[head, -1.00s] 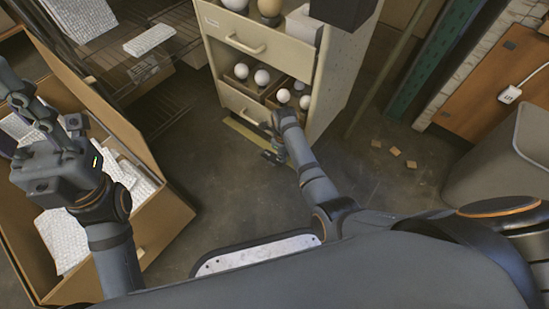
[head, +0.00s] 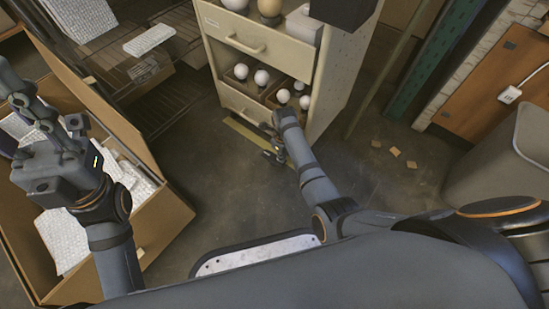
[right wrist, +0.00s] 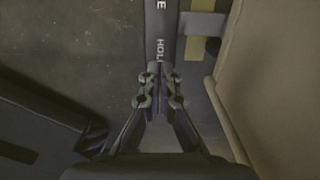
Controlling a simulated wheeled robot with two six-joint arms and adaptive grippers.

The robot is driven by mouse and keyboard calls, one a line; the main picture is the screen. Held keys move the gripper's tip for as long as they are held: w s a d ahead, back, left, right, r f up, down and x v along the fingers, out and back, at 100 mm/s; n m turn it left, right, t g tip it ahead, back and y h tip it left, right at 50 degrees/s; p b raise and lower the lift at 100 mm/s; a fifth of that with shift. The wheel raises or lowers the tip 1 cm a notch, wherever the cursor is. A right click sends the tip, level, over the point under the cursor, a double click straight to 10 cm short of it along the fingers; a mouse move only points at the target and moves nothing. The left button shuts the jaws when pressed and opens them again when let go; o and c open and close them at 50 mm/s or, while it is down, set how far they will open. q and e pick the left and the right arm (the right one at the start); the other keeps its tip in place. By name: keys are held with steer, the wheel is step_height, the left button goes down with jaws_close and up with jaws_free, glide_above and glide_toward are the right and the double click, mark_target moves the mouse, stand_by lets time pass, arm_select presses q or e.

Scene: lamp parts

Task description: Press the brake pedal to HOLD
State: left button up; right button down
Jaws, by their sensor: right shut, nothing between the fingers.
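The brake pedal (right wrist: 164,25) shows in the right wrist view as a dark bar with pale lettering. I can read "HOL" and an "E", and the rest is hidden or cut off. My right gripper (right wrist: 158,88) is shut and empty, with its fingertips over the lettered end of the bar. I cannot tell whether they touch it. In the head view my right gripper (head: 275,157) is low at the foot of the cream cabinet (head: 335,75), and the pedal is mostly hidden there. My left gripper (head: 35,115) is raised over the cardboard box, and its jaw opening is unclear.
The cabinet holds several white bulbs (head: 262,77) in its trays. A yellow strip (head: 245,135) lies on the floor by it. An open cardboard box (head: 165,205) stands left, a grey bin (head: 505,150) right. Small tan pieces (head: 393,151) lie on otherwise clear floor.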

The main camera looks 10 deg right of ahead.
steer(key=shift+f+b, duration=0.7)
steer(key=shift+f, duration=0.7)
step_height(320, 180, up, 8)
steer(key=p, duration=0.9)
steer(key=shift+r+p, duration=0.1)
steer(key=shift+p, duration=0.2)
